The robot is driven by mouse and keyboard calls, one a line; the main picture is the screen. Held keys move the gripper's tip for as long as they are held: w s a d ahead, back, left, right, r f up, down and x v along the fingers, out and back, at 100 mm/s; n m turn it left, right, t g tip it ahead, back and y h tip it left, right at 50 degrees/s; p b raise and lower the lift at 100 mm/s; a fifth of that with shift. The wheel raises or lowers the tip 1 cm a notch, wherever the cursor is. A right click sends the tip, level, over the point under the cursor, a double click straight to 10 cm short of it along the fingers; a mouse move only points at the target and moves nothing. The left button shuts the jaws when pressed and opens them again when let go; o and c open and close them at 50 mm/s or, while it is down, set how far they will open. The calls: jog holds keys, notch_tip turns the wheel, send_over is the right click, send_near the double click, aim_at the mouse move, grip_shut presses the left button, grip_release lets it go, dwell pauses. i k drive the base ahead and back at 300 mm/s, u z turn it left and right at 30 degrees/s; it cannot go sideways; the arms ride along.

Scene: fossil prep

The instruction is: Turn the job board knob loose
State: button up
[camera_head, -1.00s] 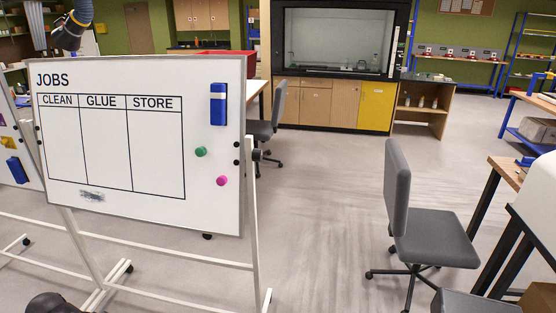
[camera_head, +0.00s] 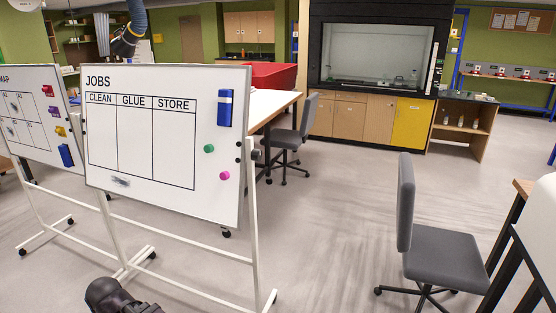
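The job board (camera_head: 210,180) is a white panel headed JOBS, with CLEAN, GLUE and STORE columns, on a white wheeled stand at left of centre. A dark knob (camera_head: 257,154) sits at its right edge, where the panel meets the stand's upright. A dark rounded part that looks like the end of my arm, with my gripper (camera_head: 118,297), shows at the bottom edge, in front of and below the board. It is well apart from the knob. Its fingers cannot be made out.
A second whiteboard (camera_head: 38,125) stands behind at left. A grey chair (camera_head: 440,258) and a table edge (camera_head: 524,190) are at right. Another chair (camera_head: 285,137) and a table with a red bin (camera_head: 272,77) stand behind the board. Open floor (camera_head: 325,240) lies right of the stand.

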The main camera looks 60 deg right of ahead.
aim_at(256, 154)
jog(key=u, duration=0.45)
jog(key=k, duration=0.15)
jog(key=z, duration=1.95)
jog(key=i, duration=1)
jog(key=z, duration=0.05)
jog(key=k, duration=0.15)
